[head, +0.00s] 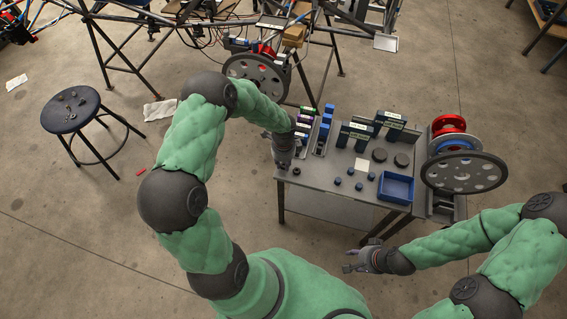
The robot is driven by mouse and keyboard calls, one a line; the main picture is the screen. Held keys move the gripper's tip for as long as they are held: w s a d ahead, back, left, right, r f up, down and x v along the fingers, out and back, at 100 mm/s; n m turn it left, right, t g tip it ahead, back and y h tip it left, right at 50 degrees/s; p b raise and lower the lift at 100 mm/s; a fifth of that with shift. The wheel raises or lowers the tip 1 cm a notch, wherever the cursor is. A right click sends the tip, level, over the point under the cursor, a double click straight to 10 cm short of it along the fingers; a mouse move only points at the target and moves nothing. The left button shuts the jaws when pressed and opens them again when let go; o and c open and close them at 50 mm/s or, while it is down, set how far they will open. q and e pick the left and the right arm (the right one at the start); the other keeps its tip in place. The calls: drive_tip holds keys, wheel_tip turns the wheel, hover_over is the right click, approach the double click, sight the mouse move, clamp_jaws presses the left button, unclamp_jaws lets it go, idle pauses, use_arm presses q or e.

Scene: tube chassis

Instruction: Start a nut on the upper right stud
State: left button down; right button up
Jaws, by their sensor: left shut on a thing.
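My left gripper (283,163) is over the left front edge of the grey table (318,180), pointing down. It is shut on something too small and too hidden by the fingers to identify. My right gripper (350,263) is in front of the table, low and to the right, with its fingers apart and empty. I cannot make out a nut or the upper right stud for certain. A perforated wheel disc (463,173) with blue and red parts behind it stands at the table's right. Another disc (257,77) with a red hub is behind the table.
A tube frame (140,45) stands behind. A round stool (71,108) is left. The front floor is clear.

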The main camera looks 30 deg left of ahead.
use_arm(q)
drive_tip(key=shift+r, duration=0.35)
use_arm(e)
drive_tip(key=shift+r, duration=0.25)
